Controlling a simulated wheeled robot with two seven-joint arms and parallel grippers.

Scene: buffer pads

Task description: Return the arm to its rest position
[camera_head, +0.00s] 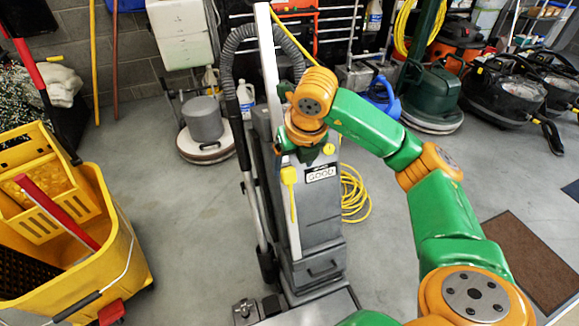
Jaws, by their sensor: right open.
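My right arm, green and orange, comes in from the lower right and bends up to the middle of the view. My right gripper (306,153) is at its end, in front of the upper part of a grey upright floor machine (318,215). The gripper is open, and nothing shows held in it. Its fingers are small and partly hidden by the wrist, and I cannot tell whether they touch the machine. My left gripper is not in view.
A yellow mop bucket (125,255) stands at the left. A round floor buffer (207,143) is behind it. A green-topped machine (432,95) and black vacuums (505,90) line the back right. A brown mat (530,255) lies at right. Grey floor between bucket and machine is clear.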

